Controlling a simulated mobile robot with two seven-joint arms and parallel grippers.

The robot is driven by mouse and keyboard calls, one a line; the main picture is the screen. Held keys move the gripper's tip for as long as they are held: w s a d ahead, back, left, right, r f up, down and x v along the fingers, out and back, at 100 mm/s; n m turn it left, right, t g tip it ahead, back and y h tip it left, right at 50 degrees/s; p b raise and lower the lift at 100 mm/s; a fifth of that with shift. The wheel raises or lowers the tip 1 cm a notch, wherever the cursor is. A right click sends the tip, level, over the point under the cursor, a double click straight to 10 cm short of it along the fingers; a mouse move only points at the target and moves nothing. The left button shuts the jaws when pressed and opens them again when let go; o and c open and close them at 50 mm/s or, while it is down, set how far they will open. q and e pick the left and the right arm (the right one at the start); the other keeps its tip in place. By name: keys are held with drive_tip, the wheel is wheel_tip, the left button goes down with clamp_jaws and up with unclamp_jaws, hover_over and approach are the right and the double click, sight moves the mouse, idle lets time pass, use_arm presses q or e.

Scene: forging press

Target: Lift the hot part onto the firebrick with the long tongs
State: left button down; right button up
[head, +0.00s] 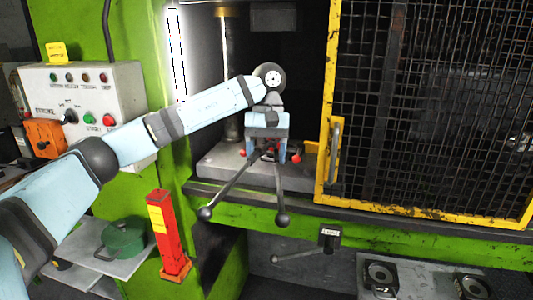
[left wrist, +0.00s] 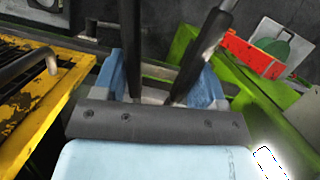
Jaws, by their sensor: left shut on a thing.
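My left gripper (head: 268,150) is in the press opening, above the front of the grey press bed (head: 219,160). It is shut on the long tongs (head: 235,185). Their two dark handles spread down toward me and end in round knobs. In the left wrist view the two tong handles (left wrist: 202,62) run between the blue fingers of the gripper (left wrist: 165,80). The tongs' far ends are hidden behind my gripper. I cannot make out the hot part or the firebrick. Small red spots show beside the gripper, but I cannot tell what they belong to. My right gripper is out of view.
The yellow mesh gate (head: 430,110) stands right of the opening. A control box (head: 84,100) is at left. A red post (head: 167,235) and green pot (head: 124,238) are below it. A lever (head: 328,238) juts out under the bed, near a grey surface with dark fixtures (head: 380,276).

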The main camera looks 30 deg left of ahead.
use_arm(q)
drive_tip(key=shift+r, duration=0.25)
drive_tip(key=shift+r+p, duration=1.15)
drive_tip(key=shift+r, duration=0.2)
drive_tip(key=s+d+b, duration=0.2)
drive_tip(key=s+d, duration=0.1)
drive_tip(key=s, duration=0.4)
drive_tip(key=s+d+b, duration=0.1)
drive_tip(key=s+d, duration=0.2)
drive_tip(key=s, duration=0.5)
drive_tip(key=shift+b, duration=0.4)
drive_tip(key=shift+w+r, duration=0.1)
